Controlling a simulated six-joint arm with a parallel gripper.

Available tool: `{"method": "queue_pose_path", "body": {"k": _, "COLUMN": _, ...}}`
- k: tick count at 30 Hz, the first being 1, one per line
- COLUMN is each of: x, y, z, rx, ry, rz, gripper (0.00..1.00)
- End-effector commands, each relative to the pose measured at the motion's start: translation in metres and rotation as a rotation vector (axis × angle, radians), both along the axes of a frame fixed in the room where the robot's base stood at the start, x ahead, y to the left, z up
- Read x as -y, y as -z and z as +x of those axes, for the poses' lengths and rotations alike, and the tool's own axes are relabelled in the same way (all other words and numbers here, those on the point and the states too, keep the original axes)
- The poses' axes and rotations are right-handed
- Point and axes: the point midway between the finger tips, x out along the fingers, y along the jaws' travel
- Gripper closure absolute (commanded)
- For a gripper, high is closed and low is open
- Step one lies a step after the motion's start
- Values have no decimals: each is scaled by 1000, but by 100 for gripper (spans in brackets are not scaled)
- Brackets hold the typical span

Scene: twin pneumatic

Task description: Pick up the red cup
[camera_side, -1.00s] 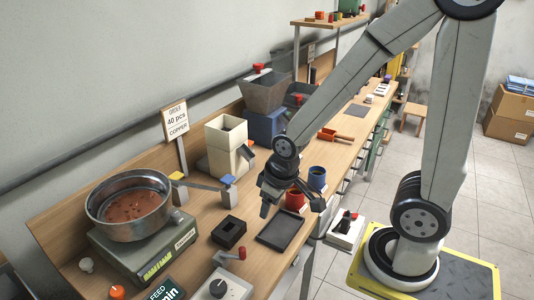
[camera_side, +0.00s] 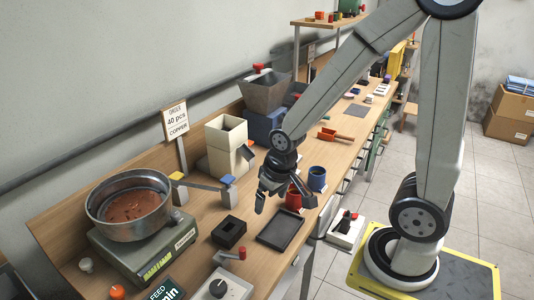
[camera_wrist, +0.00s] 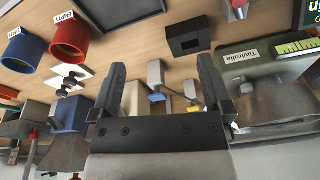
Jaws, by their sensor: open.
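The red cup (camera_side: 293,199) stands on the bench beside a blue cup (camera_side: 317,178). In the side view my gripper (camera_side: 281,206) hangs just left of the red cup and partly covers it. In the wrist view the red cup (camera_wrist: 71,38) is at the upper left, with a label reading EMPTY, and the blue cup (camera_wrist: 25,47) is left of it. My gripper's fingers (camera_wrist: 160,90) are spread apart with nothing between them. The red cup is outside the fingers, to their left in the wrist view.
A dark tray (camera_side: 281,230) and a black block with a square hole (camera_side: 228,232) lie in front. A metal pan (camera_side: 131,220) sits on a scale at left. A cream bin (camera_side: 226,146) stands behind. A red scoop (camera_side: 335,135) lies farther along the bench.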

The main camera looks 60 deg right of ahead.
Motion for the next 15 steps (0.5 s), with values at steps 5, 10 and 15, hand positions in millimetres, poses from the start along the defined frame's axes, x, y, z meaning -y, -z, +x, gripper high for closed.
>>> {"method": "queue_pose_path", "body": {"k": 5, "x": 36, "y": 8, "z": 12, "rx": -43, "ry": 318, "rz": 44, "gripper": 0}}
{"method": "queue_pose_path", "body": {"k": 10, "x": 77, "y": 18, "z": 20, "rx": -83, "ry": 679, "rz": 87, "gripper": 0}}
{"method": "queue_pose_path", "body": {"k": 15, "x": 119, "y": 30, "z": 22, "rx": -118, "ry": 1030, "rz": 124, "gripper": 0}}
